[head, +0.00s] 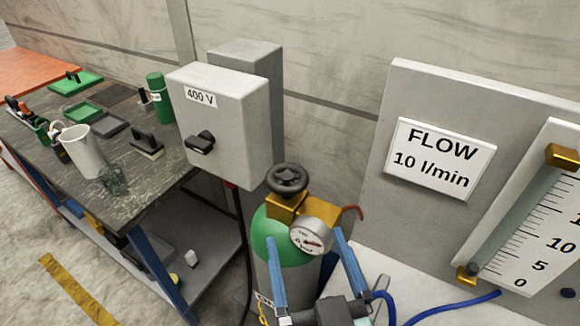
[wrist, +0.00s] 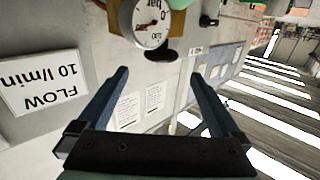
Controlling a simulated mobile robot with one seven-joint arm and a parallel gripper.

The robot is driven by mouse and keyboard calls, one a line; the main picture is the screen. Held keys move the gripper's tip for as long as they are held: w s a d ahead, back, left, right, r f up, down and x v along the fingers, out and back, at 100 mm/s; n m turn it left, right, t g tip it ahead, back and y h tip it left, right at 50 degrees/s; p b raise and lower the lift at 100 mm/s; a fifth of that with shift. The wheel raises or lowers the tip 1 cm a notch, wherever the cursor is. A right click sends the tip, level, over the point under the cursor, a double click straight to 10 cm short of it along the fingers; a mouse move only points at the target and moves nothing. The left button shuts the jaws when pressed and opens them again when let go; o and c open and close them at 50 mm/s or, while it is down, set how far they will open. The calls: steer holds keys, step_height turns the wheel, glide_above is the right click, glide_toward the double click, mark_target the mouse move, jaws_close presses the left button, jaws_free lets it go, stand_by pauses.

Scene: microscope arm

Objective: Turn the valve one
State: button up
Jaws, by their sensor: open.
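The valve is a black handwheel (head: 287,178) on a brass block (head: 286,207) atop a green-shouldered gas cylinder (head: 267,221). A round white pressure gauge (head: 312,236) sits on the front of the block. My gripper (head: 304,238) has two blue fingers spread apart with nothing between them. In the head view its fingertips overlap the cylinder and gauge area, below the handwheel. In the upside-down wrist view, the handwheel (wrist: 158,54) shows dark beyond the gap between the fingertips (wrist: 160,74), under the gauge (wrist: 151,22). I see no contact with the handwheel.
A grey 400 V box (head: 226,120) with a black switch stands behind left of the cylinder. A flow panel (head: 441,158) with a scaled tube (head: 540,220) is at right. A workbench (head: 150,184) with a jug and tools is at left. A blue hose (head: 452,307) lies lower right.

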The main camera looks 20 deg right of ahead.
mark_target(291, 195)
steer(key=w+p, duration=0.1)
steer(key=w, duration=0.3)
steer(key=w+d+p, duration=0.1)
steer(key=w, duration=0.3)
steer(key=w+d+p, duration=0.1)
steer(key=w+p, duration=0.1)
steer(key=w, duration=0.2)
steer(key=shift+r, duration=0.25)
steer(key=shift+a, duration=0.1)
